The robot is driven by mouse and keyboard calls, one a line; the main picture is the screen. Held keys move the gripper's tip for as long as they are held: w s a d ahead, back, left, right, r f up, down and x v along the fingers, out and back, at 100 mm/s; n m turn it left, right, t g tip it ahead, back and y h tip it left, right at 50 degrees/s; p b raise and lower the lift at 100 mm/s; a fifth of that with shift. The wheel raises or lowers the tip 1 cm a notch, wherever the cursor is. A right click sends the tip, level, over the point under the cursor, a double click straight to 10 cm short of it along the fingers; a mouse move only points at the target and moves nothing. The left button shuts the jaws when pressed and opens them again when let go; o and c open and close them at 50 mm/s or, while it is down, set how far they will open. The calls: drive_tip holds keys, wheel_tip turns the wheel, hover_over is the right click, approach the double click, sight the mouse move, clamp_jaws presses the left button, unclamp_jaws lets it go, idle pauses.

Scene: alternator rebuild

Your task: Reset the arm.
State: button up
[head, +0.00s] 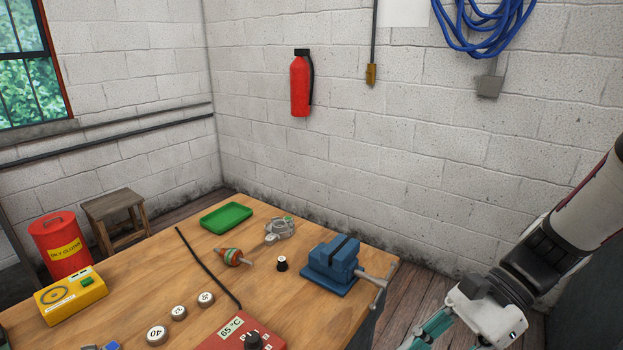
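My arm comes in from the right edge, beyond the right end of the workbench. My gripper (448,334) is at the bottom edge, with a pale body and teal finger parts. Its fingertips are cut off by the frame, so I cannot tell whether it is open or shut or holds anything. The part of it that shows is right of the wooden workbench (150,272) and does not visibly touch anything.
A blue vise (331,262) stands at the bench's right end, closest to my gripper. A green tray (226,216), a rotor (232,257), a metal housing (280,228), a yellow device (70,294) and a red heater box (225,337) are on the bench. Floor shows right of it.

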drive_tip(key=s+d+r+n+t+h, duration=0.2)
drive_tip(key=s+r+n+t+h, duration=0.1)
drive_tip(key=r+n, duration=0.3)
drive_tip(key=s+d+r+n+t+h+p, duration=0.1)
drive_tip(key=s+d+r+n+t+h, duration=0.1)
drive_tip(key=r+n+h, duration=0.4)
drive_tip(key=shift+s+d+r+n+t+h, duration=0.25)
drive_tip(key=shift+s+n+t, duration=0.2)
drive_tip(key=shift+n+t, duration=0.85)
